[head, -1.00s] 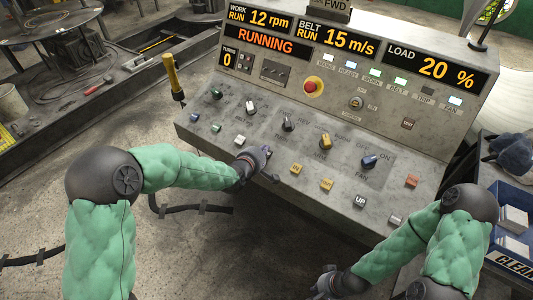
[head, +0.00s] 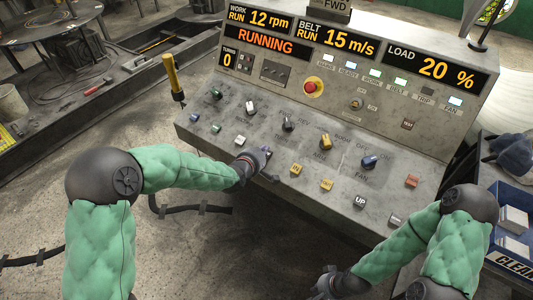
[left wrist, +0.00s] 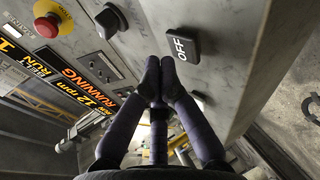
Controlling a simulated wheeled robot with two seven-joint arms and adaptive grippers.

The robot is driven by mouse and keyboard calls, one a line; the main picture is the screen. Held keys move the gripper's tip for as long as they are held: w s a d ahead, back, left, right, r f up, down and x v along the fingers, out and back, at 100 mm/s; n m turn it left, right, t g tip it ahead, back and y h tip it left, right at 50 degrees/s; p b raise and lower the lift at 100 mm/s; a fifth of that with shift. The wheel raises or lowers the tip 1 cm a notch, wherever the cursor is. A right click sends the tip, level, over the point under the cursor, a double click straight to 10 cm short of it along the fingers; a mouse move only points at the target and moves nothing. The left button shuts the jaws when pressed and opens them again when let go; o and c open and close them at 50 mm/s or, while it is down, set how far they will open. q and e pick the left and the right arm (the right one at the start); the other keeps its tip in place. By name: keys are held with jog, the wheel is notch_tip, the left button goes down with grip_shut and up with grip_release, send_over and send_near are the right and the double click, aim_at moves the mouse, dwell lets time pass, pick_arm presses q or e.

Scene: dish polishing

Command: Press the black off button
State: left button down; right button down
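The black OFF button (left wrist: 183,46) is a square cap with white lettering on the grey control panel (left wrist: 225,35). In the left wrist view it stands just right of and beyond my left fingertips. My left gripper (left wrist: 158,65) has its dark fingertips together, with nothing seen between them; a small gap to the button shows in the picture. In the head view my left gripper (head: 262,160) is low over the panel's front left part and hides most of the button's area. My right gripper (head: 324,282) is below the panel's front edge, small and partly blurred.
The orange display (head: 266,43) reads RUNNING. A blue bin (head: 510,225) stands at the right.

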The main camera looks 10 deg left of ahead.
pick_arm(q)
jog(key=shift+w+f+b, duration=0.15)
jog(key=shift+f+b, duration=0.25)
jog(key=shift+b, duration=0.15)
jog(key=shift+w+d+f+b, duration=0.1)
jog(key=shift+w+f+b, duration=0.05)
jog(key=shift+f+b, duration=0.35)
dwell(0.8)
jog(key=shift+r, duration=0.2)
jog(key=shift+s+r+p, duration=0.3)
jog(key=shift+r+p, duration=0.05)
jog(key=shift+r, duration=0.35)
jog(key=r, duration=0.1)
jog(key=s+r+p, duration=0.1)
jog(key=r, duration=0.1)
jog(key=r+p, duration=0.1)
jog(key=shift+s+a+r, duration=0.3)
jog(key=shift+a+r, duration=0.1)
jog(key=shift+f, duration=0.1)
dwell(0.8)
